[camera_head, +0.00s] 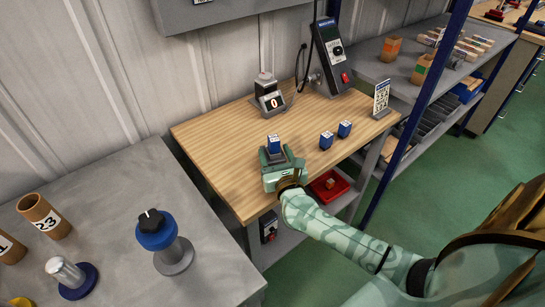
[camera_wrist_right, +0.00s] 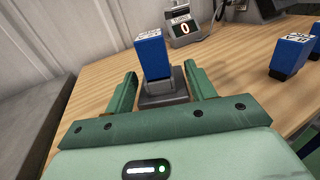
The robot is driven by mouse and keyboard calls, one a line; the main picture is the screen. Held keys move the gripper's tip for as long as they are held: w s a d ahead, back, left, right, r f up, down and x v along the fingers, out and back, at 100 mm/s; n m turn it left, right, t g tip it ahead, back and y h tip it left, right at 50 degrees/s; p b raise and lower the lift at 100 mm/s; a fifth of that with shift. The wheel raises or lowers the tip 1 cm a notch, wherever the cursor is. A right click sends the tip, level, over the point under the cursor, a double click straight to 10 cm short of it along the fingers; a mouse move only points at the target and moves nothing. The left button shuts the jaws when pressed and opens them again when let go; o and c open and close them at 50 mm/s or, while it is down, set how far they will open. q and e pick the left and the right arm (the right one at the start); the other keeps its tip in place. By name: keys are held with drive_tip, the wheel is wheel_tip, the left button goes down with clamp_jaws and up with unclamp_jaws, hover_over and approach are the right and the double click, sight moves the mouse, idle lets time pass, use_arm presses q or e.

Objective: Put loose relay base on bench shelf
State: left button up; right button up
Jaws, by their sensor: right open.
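A blue block with a white printed top (camera_head: 274,144) stands upright on a dark grey base (camera_wrist_right: 165,98) on the wooden bench (camera_head: 225,145). My right gripper (camera_wrist_right: 162,85) is open, with one green finger on each side of the grey base and block. In the head view my right gripper (camera_head: 276,158) is at the bench's front edge. Two more blue blocks, one nearer (camera_head: 326,141) and one farther (camera_head: 344,129), stand to the right. A grey lower shelf (camera_head: 292,244) shows under the bench, partly hidden by my arm. My left gripper is out of view.
A counter showing 0 (camera_head: 271,101) and a dark tester (camera_head: 331,55) stand at the back of the bench. A white sign (camera_head: 381,97) is at its right corner. A red tray (camera_head: 328,187) sits below the front edge. A dark device (camera_head: 268,227) is under the bench.

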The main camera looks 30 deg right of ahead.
drive_tip(key=shift+x, duration=0.8)
clamp_jaws()
